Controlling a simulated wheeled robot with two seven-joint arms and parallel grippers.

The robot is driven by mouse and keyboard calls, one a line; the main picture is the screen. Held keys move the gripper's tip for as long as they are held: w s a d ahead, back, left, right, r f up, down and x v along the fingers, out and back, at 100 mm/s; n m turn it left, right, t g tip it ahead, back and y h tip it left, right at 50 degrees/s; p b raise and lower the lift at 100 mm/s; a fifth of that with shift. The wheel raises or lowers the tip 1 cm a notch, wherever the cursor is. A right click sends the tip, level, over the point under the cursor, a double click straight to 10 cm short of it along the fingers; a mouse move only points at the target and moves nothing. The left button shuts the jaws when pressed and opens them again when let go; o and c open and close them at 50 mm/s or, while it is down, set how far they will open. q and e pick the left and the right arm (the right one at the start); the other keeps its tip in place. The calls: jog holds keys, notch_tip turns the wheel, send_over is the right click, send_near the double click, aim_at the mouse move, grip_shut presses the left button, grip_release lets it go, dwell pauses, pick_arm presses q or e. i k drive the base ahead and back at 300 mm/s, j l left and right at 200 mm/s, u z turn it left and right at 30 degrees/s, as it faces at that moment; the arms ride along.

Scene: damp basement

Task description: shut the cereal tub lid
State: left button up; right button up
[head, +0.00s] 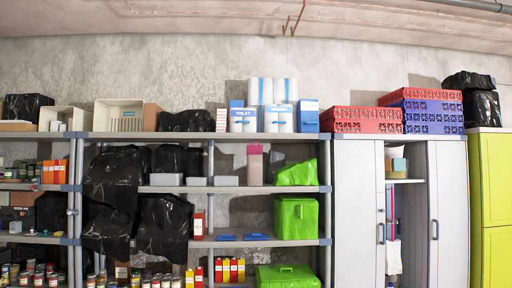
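I cannot tell for sure which thing is the cereal tub. A tall narrow container (255,169) with a pink top stands on the upper shelf in the middle; its lid state is too small to tell. A green box (295,219) stands on the shelf below, and another green box (287,278) is lower down, cut off by the bottom edge. A bright green slanted thing (298,173) lies on the upper shelf. Neither of my grippers is in view.
Grey shelving (270,189) spans the left and middle, with black bags (114,177) hanging over its front. Red crates (361,120) and blue crates (434,118) sit on top of a grey cabinet (448,210) with doors ajar. A yellow-green cabinet (494,190) stands far right.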

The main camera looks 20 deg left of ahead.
aim_at(251, 149)
jog(key=i+j+u, duration=0.25)
jog(key=i, duration=0.15)
jog(key=i+j+u, duration=0.2)
jog(key=i, duration=0.15)
jog(key=i+u, duration=0.35)
jog(key=i, duration=1.85)
